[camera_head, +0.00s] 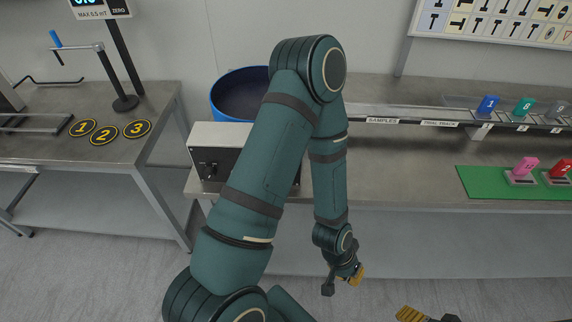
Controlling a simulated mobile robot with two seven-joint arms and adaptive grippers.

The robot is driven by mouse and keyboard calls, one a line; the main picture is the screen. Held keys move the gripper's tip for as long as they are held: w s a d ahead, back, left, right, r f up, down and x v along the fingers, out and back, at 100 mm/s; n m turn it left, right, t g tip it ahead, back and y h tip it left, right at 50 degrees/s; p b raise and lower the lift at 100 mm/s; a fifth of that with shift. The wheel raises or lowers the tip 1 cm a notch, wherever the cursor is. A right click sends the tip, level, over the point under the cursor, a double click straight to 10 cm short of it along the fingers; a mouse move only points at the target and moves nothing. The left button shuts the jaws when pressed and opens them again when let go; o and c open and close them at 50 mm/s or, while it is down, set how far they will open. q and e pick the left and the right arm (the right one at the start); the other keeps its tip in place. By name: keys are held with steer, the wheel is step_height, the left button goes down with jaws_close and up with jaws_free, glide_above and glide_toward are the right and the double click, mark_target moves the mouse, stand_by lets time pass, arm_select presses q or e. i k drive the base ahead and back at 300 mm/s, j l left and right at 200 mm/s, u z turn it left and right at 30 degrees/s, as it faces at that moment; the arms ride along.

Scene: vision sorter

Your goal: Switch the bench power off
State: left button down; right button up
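A light box with a black front panel (212,166) stands on the bench at left of centre. A small dark control shows on the panel, but its position is too small to read. My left arm crosses in front of the box and hides its right part. My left gripper (343,280) hangs below the bench's front edge, to the right of and well apart from the box. Its fingers look spread, with nothing between them. My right gripper (428,316) shows only partly at the bottom edge, far from the box.
A blue round bin (228,82) stands behind the box. The bench (400,190) runs right, with a sample rail, colored blocks and a green mat (480,185). A side table (60,155) with numbered discs stands left. Floor is free between them.

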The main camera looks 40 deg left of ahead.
mark_target(210, 173)
steer(key=j+u, duration=0.1)
steer(key=u, duration=1.25)
